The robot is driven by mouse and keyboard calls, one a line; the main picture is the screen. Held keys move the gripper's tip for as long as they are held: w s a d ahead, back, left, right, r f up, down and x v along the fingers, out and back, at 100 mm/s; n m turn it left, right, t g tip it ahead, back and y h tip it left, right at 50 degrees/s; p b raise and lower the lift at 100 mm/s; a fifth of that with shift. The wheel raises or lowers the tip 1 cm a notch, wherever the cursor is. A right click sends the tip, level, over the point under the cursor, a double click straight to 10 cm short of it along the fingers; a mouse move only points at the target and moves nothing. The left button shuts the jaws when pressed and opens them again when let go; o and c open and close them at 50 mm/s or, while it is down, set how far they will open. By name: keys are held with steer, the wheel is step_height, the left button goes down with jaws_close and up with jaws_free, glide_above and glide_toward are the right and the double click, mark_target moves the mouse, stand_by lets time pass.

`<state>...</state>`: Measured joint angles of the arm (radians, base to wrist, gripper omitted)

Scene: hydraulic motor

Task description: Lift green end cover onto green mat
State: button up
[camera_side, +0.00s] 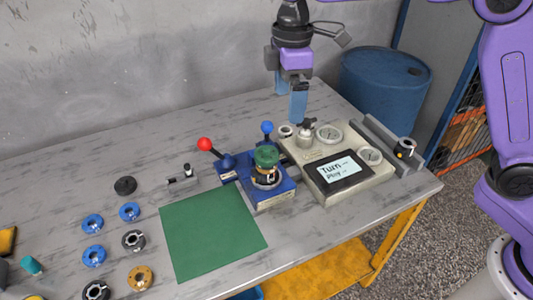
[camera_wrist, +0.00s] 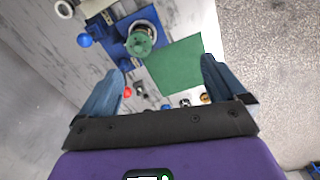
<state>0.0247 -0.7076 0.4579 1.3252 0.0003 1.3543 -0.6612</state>
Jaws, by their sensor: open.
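The green end cover (camera_side: 265,156) sits on top of the motor parts in the blue fixture (camera_side: 283,187). It also shows in the wrist view (camera_wrist: 139,42), over the ring of the fixture. The green mat (camera_side: 212,232) lies flat and bare on the table, in front and to the left of the fixture. It also shows in the wrist view (camera_wrist: 176,65). My gripper (camera_side: 298,108) is above the back of the table, behind and to the right of the cover. In the wrist view its two blue fingers (camera_wrist: 164,82) are wide apart with nothing between them.
A red-knobbed lever (camera_side: 205,144) and a blue-knobbed lever (camera_side: 267,127) rise beside the fixture. A test box with a screen (camera_side: 338,171) stands to its right. Several rings and discs (camera_side: 93,256) lie left of the mat. A blue barrel (camera_side: 385,85) stands behind the table.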

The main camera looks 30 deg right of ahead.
glide_above(267, 148)
steer(key=shift+n, duration=0.3)
step_height(267, 148, down, 18)
steer(key=shift+r, duration=0.1)
stand_by(0.4)
steer(key=c, duration=1.3)
